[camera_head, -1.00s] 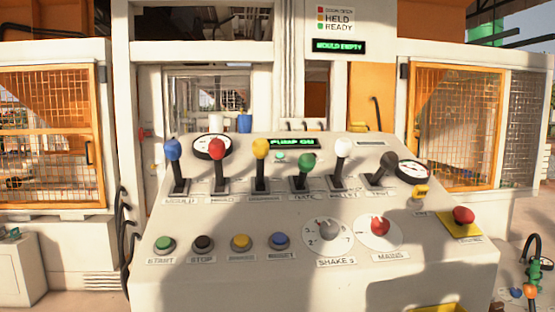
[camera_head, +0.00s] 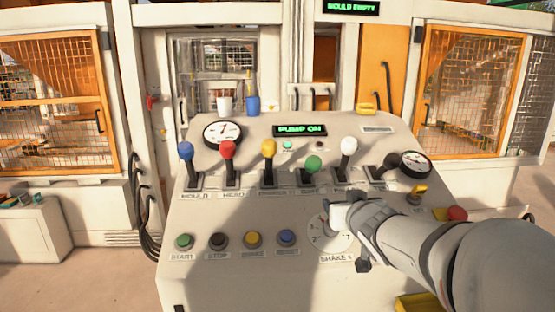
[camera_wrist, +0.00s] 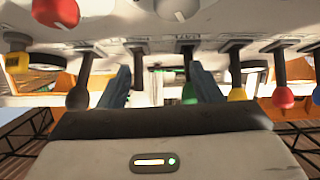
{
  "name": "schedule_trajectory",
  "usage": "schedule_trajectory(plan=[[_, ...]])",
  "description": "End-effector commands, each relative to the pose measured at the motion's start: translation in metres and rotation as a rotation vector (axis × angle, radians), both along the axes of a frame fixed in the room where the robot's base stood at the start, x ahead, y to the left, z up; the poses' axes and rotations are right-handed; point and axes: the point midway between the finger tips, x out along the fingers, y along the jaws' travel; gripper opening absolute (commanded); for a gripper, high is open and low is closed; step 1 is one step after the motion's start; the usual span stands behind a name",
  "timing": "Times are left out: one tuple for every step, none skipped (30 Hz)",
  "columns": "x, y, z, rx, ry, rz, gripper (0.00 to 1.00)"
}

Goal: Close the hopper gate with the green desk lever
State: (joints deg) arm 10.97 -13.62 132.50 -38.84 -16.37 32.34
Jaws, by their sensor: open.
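The green-knobbed desk lever (camera_head: 313,164) stands on the sloped console between the yellow and white levers. Its knob sits lower than those two, and the label under it is partly legible as GATE. My gripper (camera_head: 347,214) is over the console, in front of and slightly right of this lever, near the SHAKE dial. In the wrist view my gripper's fingers (camera_wrist: 163,75) are spread apart. The green knob (camera_wrist: 190,93) appears between them, close to the right finger and partly hidden by the gripper body. No contact is visible. The hopper gate cannot be made out.
The white lever (camera_head: 348,147) and yellow lever (camera_head: 269,148) flank the green one closely. Red (camera_head: 227,150) and blue (camera_head: 186,151) levers stand further left. The SHAKE dial (camera_head: 322,236) lies below my gripper. A display (camera_head: 300,130) reads PUMP ON; another (camera_head: 351,7) reads MOULD EMPTY.

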Motion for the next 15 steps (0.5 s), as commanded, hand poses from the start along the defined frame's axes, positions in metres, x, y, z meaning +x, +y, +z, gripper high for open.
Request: schedule_trajectory(plan=[[0.008, 0.002, 0.013, 0.009, -0.056, 0.037, 0.59], [0.012, 0.006, 0.021, 0.016, -0.091, 0.066, 0.59], [0.016, 0.01, 0.029, 0.025, -0.132, 0.102, 0.59], [0.018, 0.013, 0.035, 0.032, -0.157, 0.128, 0.59], [0.02, 0.016, 0.04, 0.038, -0.18, 0.153, 0.59], [0.022, 0.02, 0.046, 0.047, -0.204, 0.184, 0.59], [0.023, 0.022, 0.049, 0.051, -0.221, 0.204, 0.59], [0.023, 0.025, 0.052, 0.058, -0.234, 0.221, 0.59], [0.023, 0.027, 0.055, 0.062, -0.247, 0.241, 0.59], [0.024, 0.028, 0.057, 0.065, -0.254, 0.252, 0.59], [0.024, 0.03, 0.058, 0.069, -0.26, 0.262, 0.59], [0.026, 0.031, 0.059, 0.072, -0.265, 0.27, 0.59], [0.027, 0.032, 0.06, 0.073, -0.267, 0.275, 0.59], [0.029, 0.033, 0.061, 0.075, -0.268, 0.278, 0.59], [0.033, 0.035, 0.061, 0.075, -0.27, 0.28, 0.59]])
